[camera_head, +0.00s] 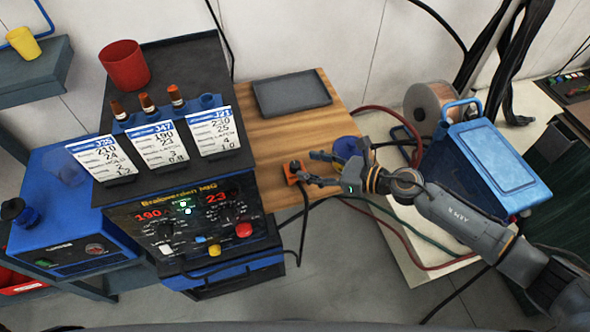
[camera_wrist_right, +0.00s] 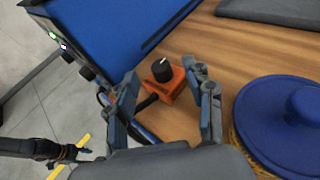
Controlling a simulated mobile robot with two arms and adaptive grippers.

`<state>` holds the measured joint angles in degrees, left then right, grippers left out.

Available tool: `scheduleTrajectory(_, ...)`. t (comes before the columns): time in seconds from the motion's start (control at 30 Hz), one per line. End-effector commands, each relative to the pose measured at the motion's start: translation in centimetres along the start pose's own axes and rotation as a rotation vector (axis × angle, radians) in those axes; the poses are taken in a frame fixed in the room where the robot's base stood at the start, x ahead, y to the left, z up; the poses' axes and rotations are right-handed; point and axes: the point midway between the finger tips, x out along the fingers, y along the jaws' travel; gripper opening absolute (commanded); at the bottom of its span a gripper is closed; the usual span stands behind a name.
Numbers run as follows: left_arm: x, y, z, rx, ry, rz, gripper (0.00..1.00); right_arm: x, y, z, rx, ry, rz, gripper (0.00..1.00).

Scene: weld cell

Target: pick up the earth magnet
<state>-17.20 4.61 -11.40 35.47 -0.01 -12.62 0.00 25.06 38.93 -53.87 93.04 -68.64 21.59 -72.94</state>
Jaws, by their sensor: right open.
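The earth magnet is an orange block with a black knob on top and a dark cable. In the head view the magnet (camera_head: 291,172) sits near the front left edge of the wooden board, beside the welder. My right gripper (camera_head: 311,168) is open, its fingers reaching from the right up to the magnet. In the right wrist view the magnet (camera_wrist_right: 168,88) shows between and just beyond the open fingertips of my right gripper (camera_wrist_right: 166,84). Whether a finger touches it I cannot tell. A dark jointed shape (camera_wrist_right: 40,149) at lower left looks like my left gripper; its jaws are unclear.
The welder (camera_head: 215,225) stands close left of the magnet. A blue lidded round thing (camera_wrist_right: 290,122) is close right of my right gripper. A grey tray (camera_head: 292,93) lies at the back of the wooden board (camera_head: 265,150). Cables and a blue case (camera_head: 488,165) are further right.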

Motion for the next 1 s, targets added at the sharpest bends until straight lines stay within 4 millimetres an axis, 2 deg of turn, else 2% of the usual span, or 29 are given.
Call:
scheduleTrajectory(0.17, -0.3, 0.0, 0.0, 0.0, 0.0, 0.0, 0.4, 1.4, 0.1, 0.0, 0.002, -0.002, 0.0, 0.53)
scheduleTrajectory(0.43, -0.9, 0.0, -0.1, 0.001, 0.001, 0.0, 0.4, 5.1, 0.2, -0.6, 0.002, -0.002, 0.0, 0.53)
scheduleTrajectory(0.73, -0.9, 0.0, -0.1, 0.001, 0.001, 0.001, 0.4, 5.5, 0.2, -0.7, 0.001, -0.001, -0.001, 0.53)
scheduleTrajectory(1.0, -0.9, 0.1, -0.1, 0.002, 0.002, 0.001, 0.4, 5.5, 0.2, -0.7, 0.001, -0.001, -0.001, 0.0)
